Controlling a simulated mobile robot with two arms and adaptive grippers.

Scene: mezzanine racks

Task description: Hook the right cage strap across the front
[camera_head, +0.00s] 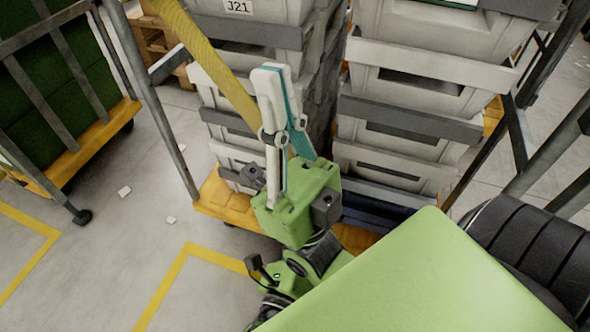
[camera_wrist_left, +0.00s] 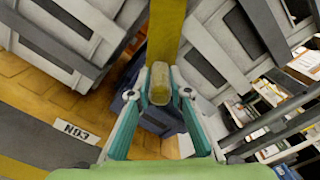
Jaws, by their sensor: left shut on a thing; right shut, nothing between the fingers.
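The roll cage has a yellow base (camera_head: 222,198) and a grey side post (camera_head: 150,95). No catch for the strap can be made out.
Grey crates (camera_head: 408,120) fill the cage in two stacks. Another cage with green contents (camera_head: 45,95) stands at the left. Dark rails (camera_head: 545,155) stand at the right. The floor (camera_head: 120,240) at lower left is mostly clear, with yellow lines and small white scraps.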

